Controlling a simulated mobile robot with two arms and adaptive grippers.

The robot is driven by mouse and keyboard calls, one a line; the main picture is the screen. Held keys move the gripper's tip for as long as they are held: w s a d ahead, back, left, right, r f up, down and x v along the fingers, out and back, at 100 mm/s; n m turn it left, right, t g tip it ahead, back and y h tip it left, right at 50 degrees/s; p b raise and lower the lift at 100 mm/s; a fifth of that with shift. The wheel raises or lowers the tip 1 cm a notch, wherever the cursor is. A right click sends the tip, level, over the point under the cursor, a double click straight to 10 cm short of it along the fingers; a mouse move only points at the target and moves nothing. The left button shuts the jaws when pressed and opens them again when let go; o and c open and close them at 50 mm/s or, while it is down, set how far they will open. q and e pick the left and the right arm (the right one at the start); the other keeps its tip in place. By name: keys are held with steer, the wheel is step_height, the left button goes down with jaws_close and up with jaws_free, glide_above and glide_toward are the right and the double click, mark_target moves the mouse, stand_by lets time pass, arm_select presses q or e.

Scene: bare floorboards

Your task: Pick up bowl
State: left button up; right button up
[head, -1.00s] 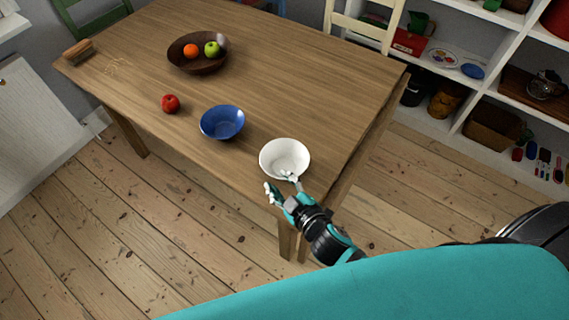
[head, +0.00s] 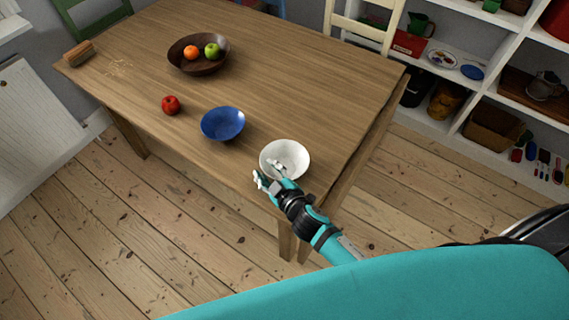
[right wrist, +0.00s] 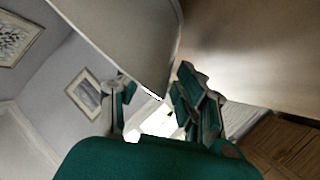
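A white bowl (head: 292,151) stands upright at the table's near right corner. My right gripper (head: 267,175) is open at the bowl's near left side. One finger reaches over the rim into the bowl and the other stays outside it. In the right wrist view the bowl's pale side (right wrist: 125,40) hangs large at the top, its lower edge reaching between the spread fingers (right wrist: 155,105). I cannot tell whether a finger touches it. A blue bowl (head: 222,123) stands to the left, apart from the gripper. My left gripper is not in view.
On the wooden table (head: 300,90) are a red apple (head: 171,105), a brown bowl (head: 200,66) of fruit and a brush (head: 78,53). A cream chair (head: 362,28) stands behind. White shelves (head: 500,55) are at the right. The table's middle is clear.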

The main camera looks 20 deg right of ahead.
jaws_close()
steer(key=shift+r, duration=0.15)
